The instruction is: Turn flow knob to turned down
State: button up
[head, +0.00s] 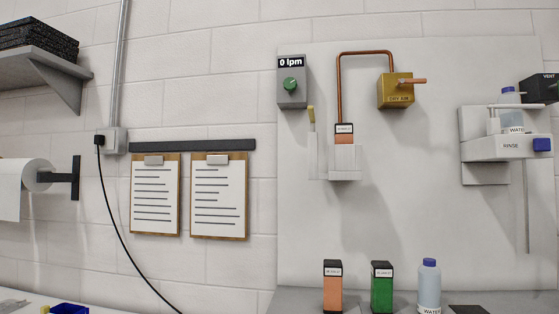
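The flow knob (290,84) is a small green round knob on the front of a grey box (292,97) on the white wall panel, upper middle of the head view. A display (291,63) above the knob reads "0 lpm". A light pointer mark shows on the knob, but its exact angle is too small to tell. Nothing touches the knob. My gripper is not in the head view.
Right of the knob are a copper pipe (365,53), a yellow "DRY AIR" valve box (397,90) and a white holder (345,174) with an orange cartridge (344,137). A ledge (300,300) below carries two cartridges and a bottle (429,285). Clipboards (218,200) hang left.

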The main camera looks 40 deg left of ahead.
aim_at(290, 84)
jog(key=u, duration=0.95)
jog(key=i, duration=1.1)
jog(key=u, duration=0.6)
